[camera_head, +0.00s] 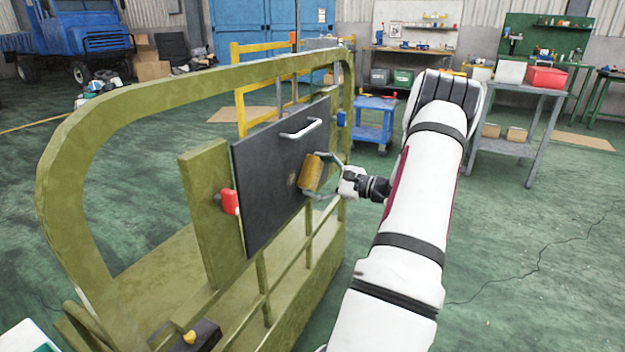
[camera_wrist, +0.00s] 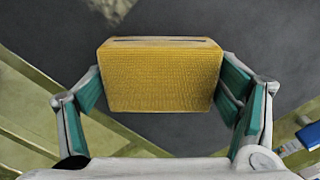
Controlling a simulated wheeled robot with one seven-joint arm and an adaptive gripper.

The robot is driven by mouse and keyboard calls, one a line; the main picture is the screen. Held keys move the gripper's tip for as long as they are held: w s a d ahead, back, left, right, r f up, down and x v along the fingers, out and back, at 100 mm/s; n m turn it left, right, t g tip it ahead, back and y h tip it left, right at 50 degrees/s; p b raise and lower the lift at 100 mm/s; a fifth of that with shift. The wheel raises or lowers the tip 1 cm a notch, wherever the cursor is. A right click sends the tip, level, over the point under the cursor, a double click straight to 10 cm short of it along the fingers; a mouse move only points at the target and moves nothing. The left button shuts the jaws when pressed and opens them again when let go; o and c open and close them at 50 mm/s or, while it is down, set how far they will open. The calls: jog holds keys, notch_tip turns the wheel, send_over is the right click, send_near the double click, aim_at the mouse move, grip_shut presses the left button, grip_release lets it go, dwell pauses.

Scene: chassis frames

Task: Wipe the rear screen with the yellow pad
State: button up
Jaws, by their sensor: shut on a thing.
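The rear screen (camera_head: 268,180) is a flat dark panel mounted upright on an olive-green frame, with a white handle (camera_head: 301,128) on its upper part. A lighter brownish smudge (camera_head: 291,180) shows on the panel left of the pad. My gripper (camera_head: 322,180) is shut on the yellow pad (camera_head: 311,172), at the right part of the panel. In the wrist view the yellow pad (camera_wrist: 160,75) sits between the green-lined fingers, with the dark screen (camera_wrist: 215,25) behind it. I cannot tell whether the pad touches the screen.
A red clip (camera_head: 230,201) sits at the screen's left edge and a blue one (camera_head: 342,118) at its right. The olive frame (camera_head: 60,190) arches around the panel, with rails below. A blue cart (camera_head: 372,125) and a grey table (camera_head: 520,85) stand behind. Green floor at right is clear.

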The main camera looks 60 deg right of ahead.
aim_at(311, 181)
jog(key=shift+w+d+b, duration=0.2)
jog(key=shift+d+b, duration=0.15)
jog(key=shift+d, duration=1.5)
jog(key=shift+r, duration=0.1)
jog(key=shift+s+a, duration=0.15)
jog(key=shift+a, duration=0.75)
jog(key=shift+s+a, duration=0.1)
jog(key=shift+a, duration=0.75)
jog(key=shift+a+p, duration=0.4)
jog(key=shift+a, duration=1.7)
jog(key=shift+s+a, duration=0.2)
jog(key=shift+a, duration=1.3)
jog(key=shift+s+a, duration=0.15)
jog(key=shift+a, duration=1.3)
jog(key=shift+s, duration=0.15)
jog(key=shift+s+d+p, duration=0.15)
jog(key=shift+s, duration=1.3)
jog(key=shift+s+d+p, duration=0.1)
jog(key=shift+s+p, duration=0.05)
jog(key=shift+s, duration=1.3)
jog(key=shift+s+d, duration=0.1)
jog(key=shift+s, duration=1.35)
